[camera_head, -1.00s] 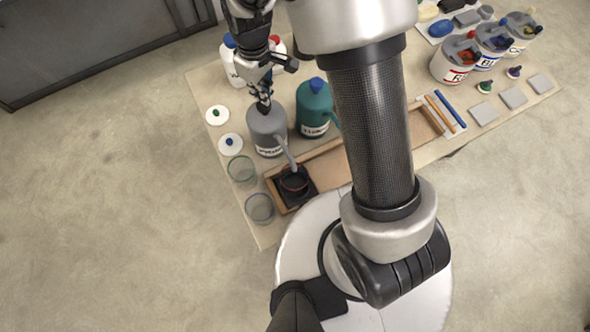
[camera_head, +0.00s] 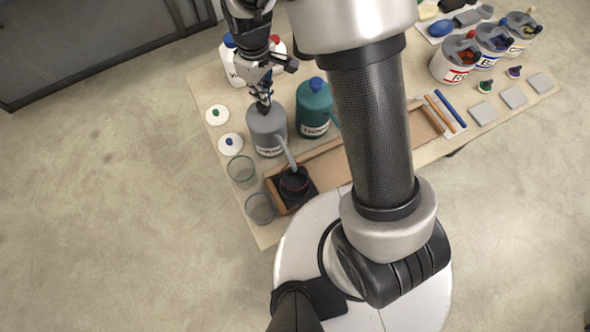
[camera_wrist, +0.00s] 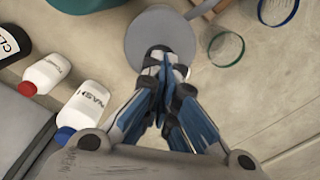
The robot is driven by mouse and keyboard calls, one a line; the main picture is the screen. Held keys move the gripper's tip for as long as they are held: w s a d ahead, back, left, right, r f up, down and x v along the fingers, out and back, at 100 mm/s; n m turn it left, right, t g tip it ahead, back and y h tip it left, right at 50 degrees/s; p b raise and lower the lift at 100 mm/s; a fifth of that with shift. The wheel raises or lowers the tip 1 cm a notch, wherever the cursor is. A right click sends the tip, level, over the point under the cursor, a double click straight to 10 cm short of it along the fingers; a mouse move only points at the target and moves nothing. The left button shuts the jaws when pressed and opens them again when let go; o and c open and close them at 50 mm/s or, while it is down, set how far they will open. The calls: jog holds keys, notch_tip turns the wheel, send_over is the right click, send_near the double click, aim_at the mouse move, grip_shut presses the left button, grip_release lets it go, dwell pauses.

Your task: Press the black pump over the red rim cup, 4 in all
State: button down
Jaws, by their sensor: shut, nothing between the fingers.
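The grey pump bottle (camera_head: 267,137) stands upright on the table, its long grey spout reaching over the red rim cup (camera_head: 294,182). My gripper (camera_head: 263,106) is shut and empty, pointing down at the top of the grey bottle; the pump head is hidden under the fingertips. In the wrist view, the fingertips (camera_wrist: 165,72) overlap the round grey bottle top (camera_wrist: 160,28). I cannot tell whether they touch it.
A teal bottle with a blue cap (camera_head: 314,108) stands right beside the grey one. White bottles (camera_head: 238,75) stand behind. Labelled buckets (camera_head: 455,62) stand far right.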

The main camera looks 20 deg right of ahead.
jog(key=shift+f, duration=0.15)
dwell(0.3)
jog(key=shift+s+f+b, duration=0.1)
jog(key=shift+f+b, duration=1.2)
jog(key=shift+f, duration=0.4)
jog(key=shift+r+p, duration=1.4)
jog(key=shift+r, duration=0.45)
jog(key=shift+f, duration=0.15)
jog(key=shift+f+b, duration=1.25)
jog(key=shift+f, duration=0.4)
jog(key=shift+r+p, duration=1.35)
jog(key=shift+r, duration=0.45)
